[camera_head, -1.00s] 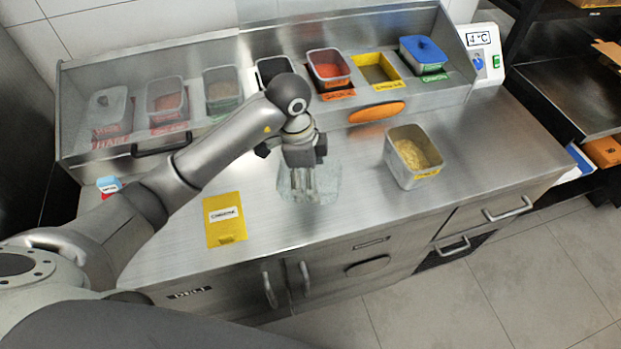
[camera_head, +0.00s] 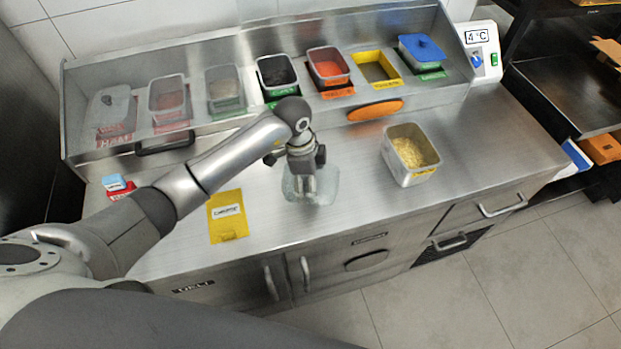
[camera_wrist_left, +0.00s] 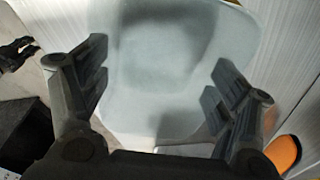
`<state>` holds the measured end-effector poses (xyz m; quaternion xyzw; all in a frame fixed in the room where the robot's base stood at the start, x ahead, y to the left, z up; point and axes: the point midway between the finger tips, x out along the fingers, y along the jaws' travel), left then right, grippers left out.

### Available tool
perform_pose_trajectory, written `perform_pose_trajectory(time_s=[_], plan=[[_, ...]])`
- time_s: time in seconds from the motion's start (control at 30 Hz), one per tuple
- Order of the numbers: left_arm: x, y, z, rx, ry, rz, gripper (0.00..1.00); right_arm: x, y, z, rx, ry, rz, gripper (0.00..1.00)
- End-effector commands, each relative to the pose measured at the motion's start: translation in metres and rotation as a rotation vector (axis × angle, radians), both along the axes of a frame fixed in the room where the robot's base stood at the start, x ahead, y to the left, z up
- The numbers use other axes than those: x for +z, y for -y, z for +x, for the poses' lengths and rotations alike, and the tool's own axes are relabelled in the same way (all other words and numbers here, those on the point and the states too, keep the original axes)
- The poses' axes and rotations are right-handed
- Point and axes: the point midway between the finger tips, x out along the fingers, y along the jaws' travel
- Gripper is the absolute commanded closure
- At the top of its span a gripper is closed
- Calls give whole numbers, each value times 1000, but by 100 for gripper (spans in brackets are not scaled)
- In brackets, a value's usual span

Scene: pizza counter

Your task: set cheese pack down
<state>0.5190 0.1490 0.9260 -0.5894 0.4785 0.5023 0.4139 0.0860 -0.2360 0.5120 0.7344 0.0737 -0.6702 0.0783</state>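A yellow flat pack or card with a white label (camera_head: 228,216) lies on the steel counter, left of my left gripper. Its print is too small to read surely. My left gripper (camera_head: 303,194) points down over a pale translucent sheet or lid (camera_head: 325,187) on the counter. In the left wrist view the fingers (camera_wrist_left: 155,90) stand wide apart, with the pale sheet (camera_wrist_left: 150,50) showing between and beyond them. I cannot tell whether the fingertips touch it. An open tub of shredded yellow cheese (camera_head: 412,153) stands to the right. My right gripper is not in view.
Topping tubs, including an orange-filled one (camera_head: 328,66), sit in the rear rail behind a steel front. An orange oval (camera_head: 375,110) is on that front. A small blue-topped box (camera_head: 115,183) is at the left. The front right counter is clear.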

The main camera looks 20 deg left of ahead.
Motion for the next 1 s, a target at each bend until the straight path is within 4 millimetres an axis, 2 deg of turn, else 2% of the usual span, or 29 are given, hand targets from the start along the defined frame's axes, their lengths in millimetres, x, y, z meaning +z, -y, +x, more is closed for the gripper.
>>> perform_pose_trajectory(time_s=[0.03, 0.13, 0.47, 0.6, 0.77, 1.0], plan=[[0, 0, 0, 0, 0, 0, 12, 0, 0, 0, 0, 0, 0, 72], [0, 0, 0, 0, 0, 0, 0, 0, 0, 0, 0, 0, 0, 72], [0, 0, 0, 0, 0, 0, 0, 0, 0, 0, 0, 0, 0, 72], [6, -1, 1, 0, 2, -1, 0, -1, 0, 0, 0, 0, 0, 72], [31, -5, 1, 0, 6, -1, 0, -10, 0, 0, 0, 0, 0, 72], [82, -13, -2, 0, 6, 0, 0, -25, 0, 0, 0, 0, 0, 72]])
